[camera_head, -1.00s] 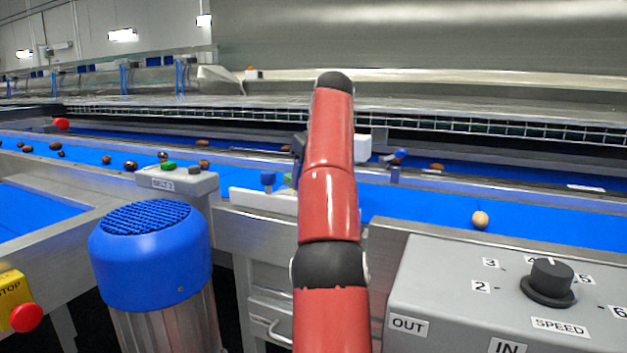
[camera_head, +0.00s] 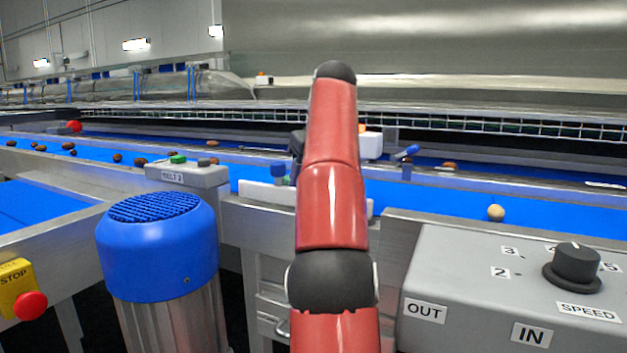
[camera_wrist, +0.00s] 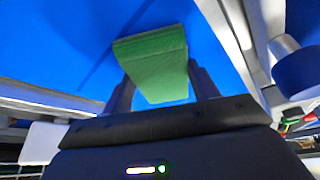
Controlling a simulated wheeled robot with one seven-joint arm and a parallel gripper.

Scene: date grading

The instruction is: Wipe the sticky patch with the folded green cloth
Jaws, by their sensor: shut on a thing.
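The folded green cloth (camera_wrist: 150,50) is between the two dark fingers of my gripper (camera_wrist: 162,82) in the wrist view. The gripper is shut on it, and the cloth sticks out beyond the fingertips over a blue belt surface (camera_wrist: 50,45). I cannot tell whether the cloth touches the belt. In the head view my red arm hides the gripper and most of what lies behind it. I cannot make out the sticky patch in either view.
A blue motor (camera_head: 155,245) stands at front left, beside a red stop button (camera_head: 30,305). A grey control box (camera_head: 480,290) with a speed knob (camera_head: 575,265) is at front right. Several brown dates and a pale round thing (camera_head: 495,212) lie on the blue belt (camera_head: 450,200).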

